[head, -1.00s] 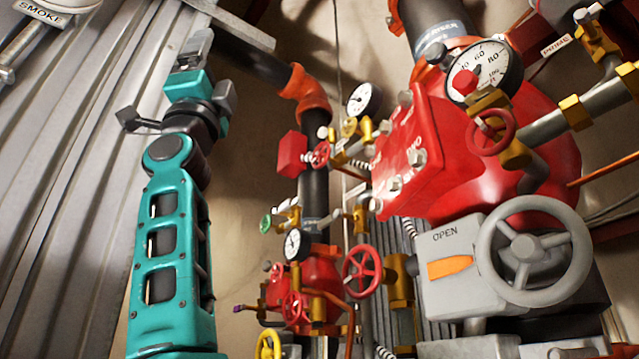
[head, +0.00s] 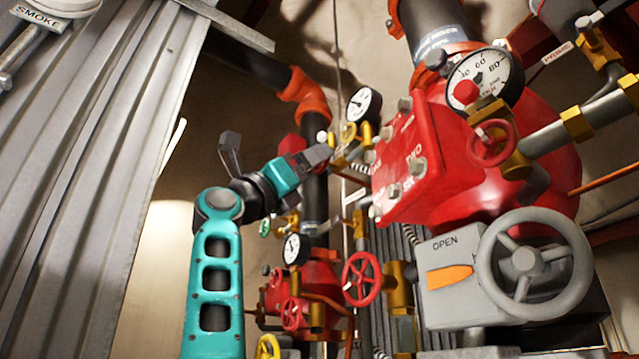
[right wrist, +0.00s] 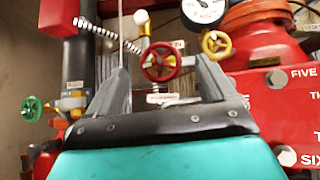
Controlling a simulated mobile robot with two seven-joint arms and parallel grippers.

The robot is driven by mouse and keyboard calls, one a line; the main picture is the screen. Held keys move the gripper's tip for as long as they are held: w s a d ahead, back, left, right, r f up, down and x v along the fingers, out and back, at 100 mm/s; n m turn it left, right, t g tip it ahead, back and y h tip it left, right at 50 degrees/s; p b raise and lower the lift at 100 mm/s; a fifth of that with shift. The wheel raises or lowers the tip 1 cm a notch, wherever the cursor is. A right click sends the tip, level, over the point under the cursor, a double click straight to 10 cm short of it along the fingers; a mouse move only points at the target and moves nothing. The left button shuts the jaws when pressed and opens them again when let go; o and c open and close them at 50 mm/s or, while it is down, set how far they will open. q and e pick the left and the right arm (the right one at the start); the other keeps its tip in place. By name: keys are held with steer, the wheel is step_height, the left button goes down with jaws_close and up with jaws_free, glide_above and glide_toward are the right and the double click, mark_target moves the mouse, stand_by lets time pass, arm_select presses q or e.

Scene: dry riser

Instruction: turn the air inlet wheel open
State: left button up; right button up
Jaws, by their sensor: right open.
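A small red handwheel (right wrist: 160,62) on a brass fitting shows in the right wrist view, between my fingers as seen there. Small labels are above and below it, too blurred to read, so I cannot confirm it is the air inlet wheel. My right gripper (right wrist: 162,70) is open and empty, pointing at this wheel. Whether the fingers are beside the rim or short of it is unclear. In the head view, my right gripper (head: 328,151) is at the pipework left of the red valve body and hides this wheel. My left gripper is not in view.
A red valve body (head: 415,165) with bolts stands close on the right. A large grey handwheel (head: 526,262) and another red wheel (head: 362,279) are lower. Corrugated metal (head: 90,150) stands left.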

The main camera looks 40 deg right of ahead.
mark_target(319, 173)
steer(key=p+x, duration=0.1)
steer(key=x, duration=0.4)
steer(key=shift+d+r, duration=0.1)
steer(key=c, duration=1)
steer(key=shift+o, duration=0.2)
steer(key=shift+n+t, duration=1.7)
steer(key=shift+n, duration=0.1)
